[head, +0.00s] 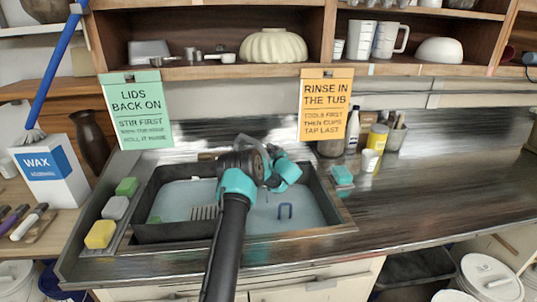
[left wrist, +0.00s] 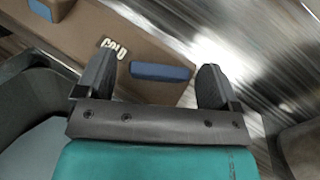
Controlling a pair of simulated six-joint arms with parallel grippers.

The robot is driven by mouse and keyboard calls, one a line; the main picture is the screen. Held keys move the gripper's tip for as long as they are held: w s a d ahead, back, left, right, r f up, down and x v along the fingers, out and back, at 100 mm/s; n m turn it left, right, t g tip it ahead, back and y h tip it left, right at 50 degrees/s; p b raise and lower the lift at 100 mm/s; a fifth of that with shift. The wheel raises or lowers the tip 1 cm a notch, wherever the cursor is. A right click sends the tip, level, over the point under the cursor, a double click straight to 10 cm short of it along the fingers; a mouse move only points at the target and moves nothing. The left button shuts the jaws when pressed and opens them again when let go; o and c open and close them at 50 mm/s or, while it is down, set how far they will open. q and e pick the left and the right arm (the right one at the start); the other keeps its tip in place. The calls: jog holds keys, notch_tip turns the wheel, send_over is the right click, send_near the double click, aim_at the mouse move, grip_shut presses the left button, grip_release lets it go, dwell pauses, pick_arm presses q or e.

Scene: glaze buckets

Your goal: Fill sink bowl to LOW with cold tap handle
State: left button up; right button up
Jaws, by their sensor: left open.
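The cold tap handle (left wrist: 160,72) is a blue bar on a brown tap block (left wrist: 165,30), beside a COLD label (left wrist: 114,48). My left gripper (left wrist: 154,82) is open, its two dark fingers on either side of the handle in the wrist view; I cannot tell if they touch it. Part of another blue piece (left wrist: 52,8) shows at the upper left. In the head view my arm reaches over the dark sink bowl (head: 172,232) and hides much of the tap. The bowl's inside looks pale blue-grey; I cannot read a LOW mark. My right gripper is not in view.
Green, grey and yellow sponges (head: 101,234) lie left of the sink. A teal sponge (head: 342,175), a yellow jar (head: 377,137) and bottles stand to its right. Orange (head: 325,112) and green (head: 136,112) signs hang behind. The counter (head: 440,200) at right is clear.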

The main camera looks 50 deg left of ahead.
pick_arm(q)
jog(key=shift+a, duration=0.35)
jog(key=c, duration=0.9)
